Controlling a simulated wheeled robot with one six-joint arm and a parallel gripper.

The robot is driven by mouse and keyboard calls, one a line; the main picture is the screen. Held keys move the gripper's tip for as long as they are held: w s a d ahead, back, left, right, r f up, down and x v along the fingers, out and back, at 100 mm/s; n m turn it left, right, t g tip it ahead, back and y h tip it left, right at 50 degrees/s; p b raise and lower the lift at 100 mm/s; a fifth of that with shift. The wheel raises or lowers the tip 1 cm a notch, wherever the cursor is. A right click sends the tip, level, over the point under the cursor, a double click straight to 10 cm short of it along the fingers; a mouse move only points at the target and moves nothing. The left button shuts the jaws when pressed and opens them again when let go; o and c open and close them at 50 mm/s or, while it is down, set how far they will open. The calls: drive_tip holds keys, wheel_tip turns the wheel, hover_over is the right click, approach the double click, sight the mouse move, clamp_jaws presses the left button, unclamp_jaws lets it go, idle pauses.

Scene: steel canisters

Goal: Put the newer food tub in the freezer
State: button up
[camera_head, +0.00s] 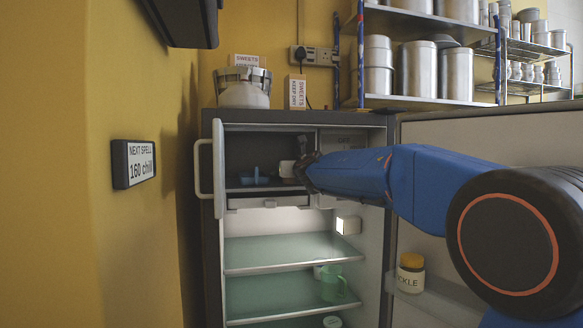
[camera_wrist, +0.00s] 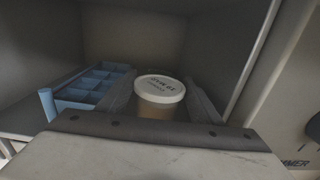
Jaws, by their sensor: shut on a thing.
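In the head view the pale tub (camera_head: 287,169) shows at the tip of my gripper (camera_head: 300,170), inside the open freezer compartment (camera_head: 236,188) at the top of the fridge. The tub is upright in the wrist view. I cannot tell whether its base touches the freezer floor. No second tub is clearly seen in the freezer.
A blue ice tray (camera_wrist: 92,84) lies left of the tub in the freezer. The freezer flap (camera_head: 218,165) stands open at the left, and the fridge door (camera_head: 480,135) is open at the right. Glass shelves (camera_head: 270,252) below hold a green mug (camera_head: 333,284). A pickle jar (camera_head: 411,273) sits in the door.

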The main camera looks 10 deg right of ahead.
drive_tip(key=o, duration=1)
drive_tip(key=shift+f, duration=0.1)
drive_tip(key=shift+s, duration=0.35)
drive_tip(key=s, duration=1.1)
drive_tip(key=shift+s, duration=0.15)
